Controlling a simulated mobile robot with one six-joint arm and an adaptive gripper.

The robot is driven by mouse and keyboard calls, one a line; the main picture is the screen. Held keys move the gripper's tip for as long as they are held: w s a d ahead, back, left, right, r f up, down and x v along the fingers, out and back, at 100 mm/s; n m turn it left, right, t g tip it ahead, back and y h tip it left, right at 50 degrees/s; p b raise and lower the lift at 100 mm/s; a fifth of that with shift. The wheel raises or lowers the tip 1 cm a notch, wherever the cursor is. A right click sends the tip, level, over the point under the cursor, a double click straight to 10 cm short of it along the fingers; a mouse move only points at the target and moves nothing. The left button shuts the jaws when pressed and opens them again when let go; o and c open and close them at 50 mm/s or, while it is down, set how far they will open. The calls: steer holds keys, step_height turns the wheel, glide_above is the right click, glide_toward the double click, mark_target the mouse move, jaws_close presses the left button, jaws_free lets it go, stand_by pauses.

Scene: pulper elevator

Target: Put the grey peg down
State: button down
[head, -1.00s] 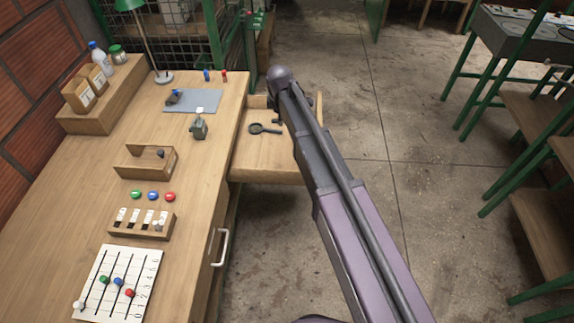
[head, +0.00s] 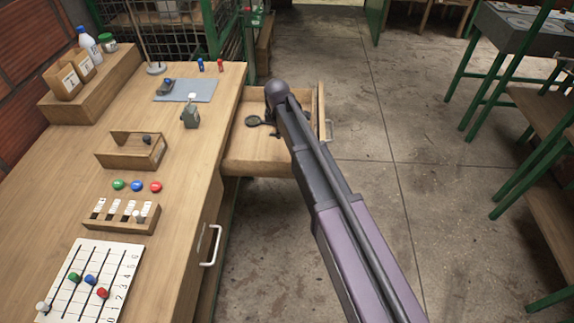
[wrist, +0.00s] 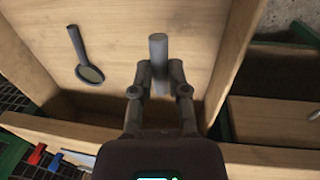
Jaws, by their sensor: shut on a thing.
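In the wrist view my gripper (wrist: 159,75) is shut on a grey peg (wrist: 158,48), a short cylinder that sticks out beyond the fingertips. The gripper and peg are over the open drawer (wrist: 120,35); I cannot tell whether the peg touches the drawer floor. In the head view my arm hides the peg and most of the gripper, over the right part of the drawer (head: 262,152). A dark magnifying glass (wrist: 88,68) lies in the drawer beside the peg; it also shows in the head view (head: 254,120).
The desk (head: 200,165) left of the drawer bears a grey mat (head: 185,90), a small grey device (head: 190,118), wooden holders (head: 130,152), coloured buttons (head: 137,186) and a bead board (head: 85,285). Bare concrete floor lies to the right of the drawer.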

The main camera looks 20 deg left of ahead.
steer(key=shift+f+b, duration=0.45)
steer(key=shift+f, duration=0.35)
steer(key=b, duration=0.5)
glide_above(280, 158)
steer(key=f, duration=0.5)
steer(key=shift+s, duration=0.2)
steer(key=shift+f, duration=0.1)
step_height(280, 158, down, 4)
steer(key=b, duration=0.4)
steer(key=shift+f+b, duration=0.2)
steer(key=shift+b, duration=0.1)
steer(key=shift+a+f, duration=0.1)
steer(key=shift+f, duration=0.15)
steer(key=c, duration=0.6)
jaws_free()
steer(key=shift+c, duration=0.2)
steer(key=shift+r, duration=0.2)
